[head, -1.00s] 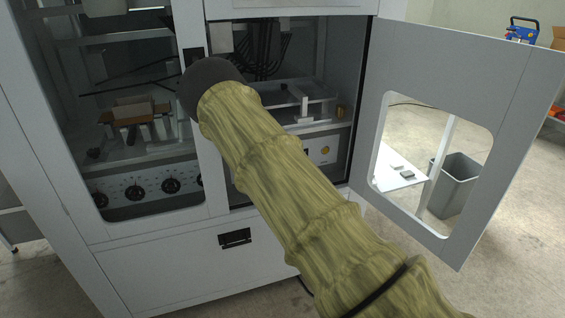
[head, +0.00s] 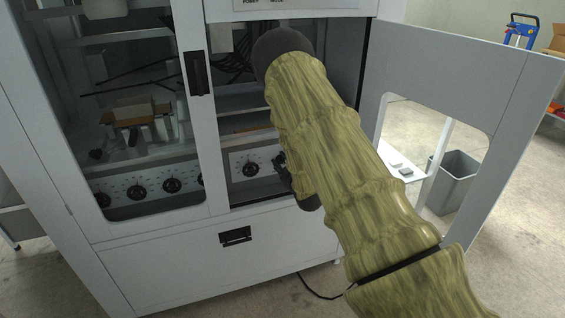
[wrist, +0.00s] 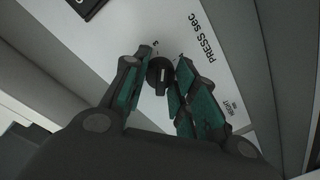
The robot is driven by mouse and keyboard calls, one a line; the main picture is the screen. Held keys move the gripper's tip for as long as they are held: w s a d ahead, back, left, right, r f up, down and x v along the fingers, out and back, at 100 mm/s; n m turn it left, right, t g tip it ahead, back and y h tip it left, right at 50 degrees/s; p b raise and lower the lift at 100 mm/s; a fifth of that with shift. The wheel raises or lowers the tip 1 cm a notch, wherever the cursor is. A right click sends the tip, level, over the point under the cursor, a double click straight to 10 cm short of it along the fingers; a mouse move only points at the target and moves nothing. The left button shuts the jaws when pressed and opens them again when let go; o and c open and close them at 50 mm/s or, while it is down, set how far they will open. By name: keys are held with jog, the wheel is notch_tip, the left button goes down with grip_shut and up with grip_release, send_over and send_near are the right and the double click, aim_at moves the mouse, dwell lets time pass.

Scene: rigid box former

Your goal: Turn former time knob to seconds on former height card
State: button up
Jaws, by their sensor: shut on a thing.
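In the wrist view a small round black knob (wrist: 159,76) with a light pointer mark sits on a white panel (wrist: 215,75). The panel reads "PRESS sec" beside the knob and "HEIGHT mm" farther right. My gripper (wrist: 160,72) has its green-padded fingers closed on either side of this knob. In the head view my gripper (head: 284,174) is at the lower panel inside the open cabinet bay, partly hidden by my arm; the held knob is hidden there. Another black knob (head: 250,169) shows just left of it. I cannot make out a height card.
The cabinet door (head: 455,85) stands open at the right, close to my arm. The left bay has a closed window with several dials (head: 172,185) behind it. A dark object (wrist: 88,6) lies at the wrist view's top edge. A grey bin (head: 455,178) stands beyond the door.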

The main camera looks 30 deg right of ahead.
jog(key=m, duration=0.5)
jog(key=shift+d+f+t, duration=0.1)
jog(key=shift+f+t, duration=0.05)
jog(key=shift+t, duration=0.15)
jog(key=shift+s+f+m, duration=0.1)
jog(key=shift+m, duration=2.2)
jog(key=o, duration=1.1)
jog(key=shift+c, duration=0.2)
jog(key=s+a, duration=0.2)
jog(key=s, duration=0.9)
jog(key=shift+s+a, duration=0.15)
jog(key=shift+s, duration=0.2)
